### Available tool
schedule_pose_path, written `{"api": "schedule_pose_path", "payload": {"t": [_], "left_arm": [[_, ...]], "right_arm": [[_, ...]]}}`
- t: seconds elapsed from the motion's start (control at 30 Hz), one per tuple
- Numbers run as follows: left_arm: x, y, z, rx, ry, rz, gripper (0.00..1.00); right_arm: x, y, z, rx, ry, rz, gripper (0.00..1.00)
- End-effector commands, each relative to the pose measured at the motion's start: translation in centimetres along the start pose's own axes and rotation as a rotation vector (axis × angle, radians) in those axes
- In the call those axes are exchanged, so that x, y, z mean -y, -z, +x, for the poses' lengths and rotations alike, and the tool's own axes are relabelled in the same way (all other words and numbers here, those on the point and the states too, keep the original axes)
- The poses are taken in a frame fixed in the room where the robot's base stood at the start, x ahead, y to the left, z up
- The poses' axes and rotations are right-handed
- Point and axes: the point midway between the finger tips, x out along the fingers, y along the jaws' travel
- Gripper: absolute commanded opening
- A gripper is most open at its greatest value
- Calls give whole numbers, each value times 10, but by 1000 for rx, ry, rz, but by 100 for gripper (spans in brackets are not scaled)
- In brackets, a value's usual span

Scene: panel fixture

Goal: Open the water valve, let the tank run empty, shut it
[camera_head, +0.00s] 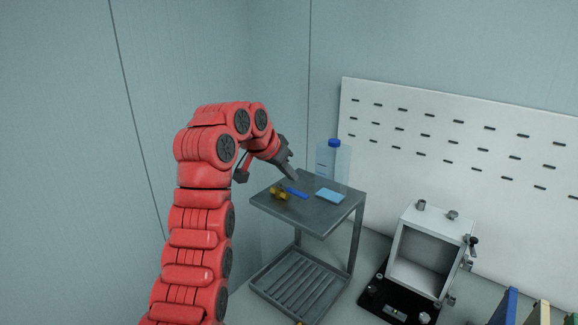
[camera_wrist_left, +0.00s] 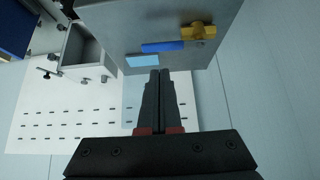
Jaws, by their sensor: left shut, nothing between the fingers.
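A brass valve body (camera_head: 280,193) with a blue lever (camera_head: 297,191) is on the left part of the grey stand's top. The wrist view also shows the brass body (camera_wrist_left: 198,31) and the blue lever (camera_wrist_left: 163,46). A clear tank (camera_head: 333,166) with a blue cap stands at the back of the stand; its water level is hard to tell. My left gripper (camera_head: 295,178) is shut and empty, above the stand near the lever. In the wrist view its fingertips (camera_wrist_left: 160,72) are together, apart from the lever in the picture. My right gripper is out of view.
A flat light-blue piece (camera_head: 330,195) lies on the grey stand (camera_head: 343,207), right of the lever. A white open box fixture (camera_head: 428,256) stands on a black base at right. A white slotted panel (camera_head: 450,150) is behind. Blue and cream upright pieces show at the lower right.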

Motion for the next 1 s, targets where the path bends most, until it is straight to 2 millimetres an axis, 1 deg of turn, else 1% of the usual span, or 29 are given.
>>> {"api": "schedule_pose_path", "payload": {"t": [0.03, 0.1, 0.23, 0.4, 0.6, 1.0], "left_arm": [[-2, 2, 4, 5, 0, 1, 0], [-1, 1, 20, 8, -1, 0, 0], [-2, 1, 45, 8, -2, 1, 0], [0, 1, 66, 4, -1, 0, 0], [0, 0, 76, 0, 2, 1, 0], [1, -1, 77, 1, -3, 7, 0]], "right_arm": [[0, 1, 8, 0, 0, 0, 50], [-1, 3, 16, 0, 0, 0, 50], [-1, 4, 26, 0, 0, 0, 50], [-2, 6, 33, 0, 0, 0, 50], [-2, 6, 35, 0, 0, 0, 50], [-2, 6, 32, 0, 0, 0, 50]]}}
